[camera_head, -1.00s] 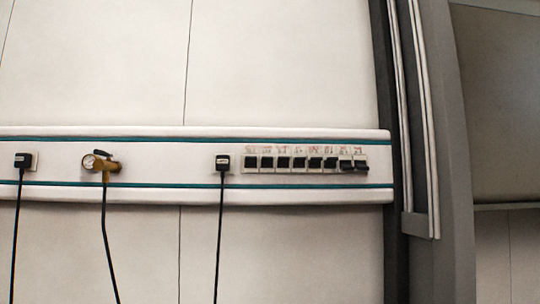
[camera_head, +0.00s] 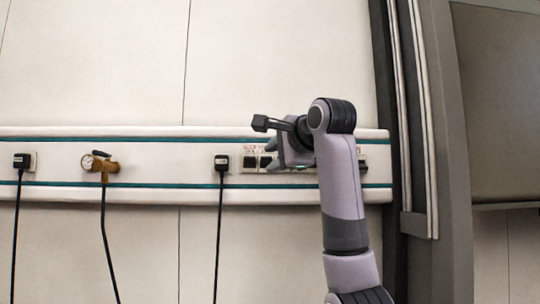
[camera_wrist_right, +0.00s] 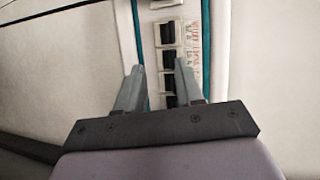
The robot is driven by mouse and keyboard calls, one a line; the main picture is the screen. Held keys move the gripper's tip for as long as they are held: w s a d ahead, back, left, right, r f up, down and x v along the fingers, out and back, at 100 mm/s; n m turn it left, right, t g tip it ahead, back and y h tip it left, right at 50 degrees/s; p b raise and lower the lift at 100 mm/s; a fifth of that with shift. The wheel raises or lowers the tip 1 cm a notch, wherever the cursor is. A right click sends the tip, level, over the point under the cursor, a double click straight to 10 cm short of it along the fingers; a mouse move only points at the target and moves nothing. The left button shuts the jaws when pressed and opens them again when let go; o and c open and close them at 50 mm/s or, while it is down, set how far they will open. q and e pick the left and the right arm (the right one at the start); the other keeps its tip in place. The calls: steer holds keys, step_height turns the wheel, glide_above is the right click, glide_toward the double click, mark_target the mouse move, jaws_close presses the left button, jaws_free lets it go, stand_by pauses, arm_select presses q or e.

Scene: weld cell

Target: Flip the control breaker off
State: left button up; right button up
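The breaker row (camera_head: 250,162) is a white strip of black switches on the wall rail, with small red labels above that I cannot read. I cannot tell which switch is the control breaker. My right gripper (camera_head: 270,158) is in front of the row and hides most of its middle and right. In the right wrist view several black switches (camera_wrist_right: 168,33) run in a line, some between and beyond the fingers. The right gripper's fingers (camera_wrist_right: 158,76) are apart with nothing held. Whether they touch a switch cannot be told. My left gripper is not in view.
The white wall rail (camera_head: 150,195) with teal stripes carries a black plug (camera_head: 222,162) left of the breakers, a brass valve with gauge (camera_head: 101,165) and another plug (camera_head: 22,161). Cables hang below them. A grey frame post (camera_head: 450,150) stands on the right.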

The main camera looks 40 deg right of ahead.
mark_target(266, 158)
steer(key=shift+m, duration=0.4)
steer(key=w+d+p, duration=0.1)
steer(key=w+d+r+p, duration=0.1)
steer(key=w, duration=0.1)
steer(key=shift+w+d, duration=0.2)
steer(key=shift+d, duration=0.05)
steer(key=shift+w+d+f+p, duration=0.2)
steer(key=shift+w+p, duration=0.1)
steer(key=shift+w, duration=0.35)
